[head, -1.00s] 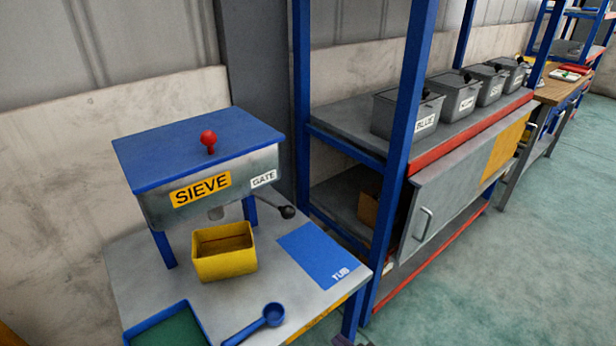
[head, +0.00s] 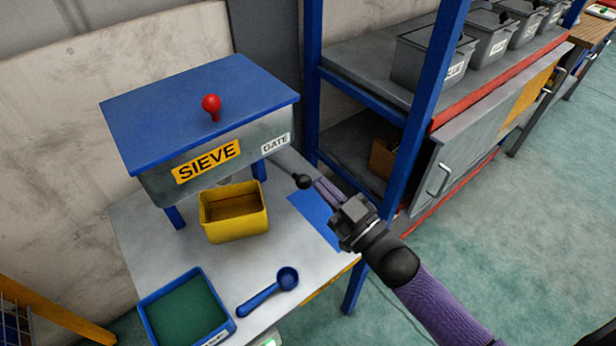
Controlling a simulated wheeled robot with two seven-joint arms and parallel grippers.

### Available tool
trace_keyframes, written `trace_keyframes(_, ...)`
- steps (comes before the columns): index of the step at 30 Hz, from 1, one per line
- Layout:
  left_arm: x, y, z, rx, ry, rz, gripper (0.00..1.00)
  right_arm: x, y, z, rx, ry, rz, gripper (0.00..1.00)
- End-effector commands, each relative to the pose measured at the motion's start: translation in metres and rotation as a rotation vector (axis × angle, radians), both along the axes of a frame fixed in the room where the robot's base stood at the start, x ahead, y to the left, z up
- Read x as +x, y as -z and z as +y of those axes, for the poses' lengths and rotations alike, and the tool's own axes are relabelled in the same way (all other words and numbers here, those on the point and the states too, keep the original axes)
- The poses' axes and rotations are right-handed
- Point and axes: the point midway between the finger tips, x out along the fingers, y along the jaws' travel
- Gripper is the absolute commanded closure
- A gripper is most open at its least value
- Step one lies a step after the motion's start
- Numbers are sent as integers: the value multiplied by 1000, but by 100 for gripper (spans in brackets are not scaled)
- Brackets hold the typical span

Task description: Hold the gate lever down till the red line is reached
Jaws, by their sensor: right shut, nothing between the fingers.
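The gate lever shows as a black knob (head: 303,181) at the right of the sieve box (head: 200,165), below the GATE label (head: 275,143). My right gripper (head: 318,186) is shut and empty, its fingertips at or very close to the knob; I cannot tell whether they touch. A yellow tub (head: 236,228) stands below the sieve. My left gripper is not in view.
A blue scoop (head: 268,292) and a blue tray with a green inside (head: 228,325) lie at the table's front. A blue TUB mat (head: 312,215) lies partly under my right gripper. A blue shelf post (head: 421,115) stands close to the right, with grey bins (head: 425,66) beyond.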

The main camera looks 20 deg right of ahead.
Motion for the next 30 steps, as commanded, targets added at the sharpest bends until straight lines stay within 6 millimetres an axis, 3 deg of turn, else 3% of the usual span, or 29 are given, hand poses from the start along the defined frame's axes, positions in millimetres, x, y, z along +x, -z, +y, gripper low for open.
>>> trace_keyframes(8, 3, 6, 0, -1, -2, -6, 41, 54, -15, 24, 0, 0, -2, 100)
trace_keyframes(10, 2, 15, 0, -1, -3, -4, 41, 53, 3, 21, -1, 2, 5, 100)
trace_keyframes(15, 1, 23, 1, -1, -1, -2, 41, 53, 22, 16, -1, 1, 4, 100)
trace_keyframes(27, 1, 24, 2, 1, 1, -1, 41, 52, 25, 15, -1, 0, 1, 100)
trace_keyframes(30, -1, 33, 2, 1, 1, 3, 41, 51, 32, 15, 5, -1, -13, 100)
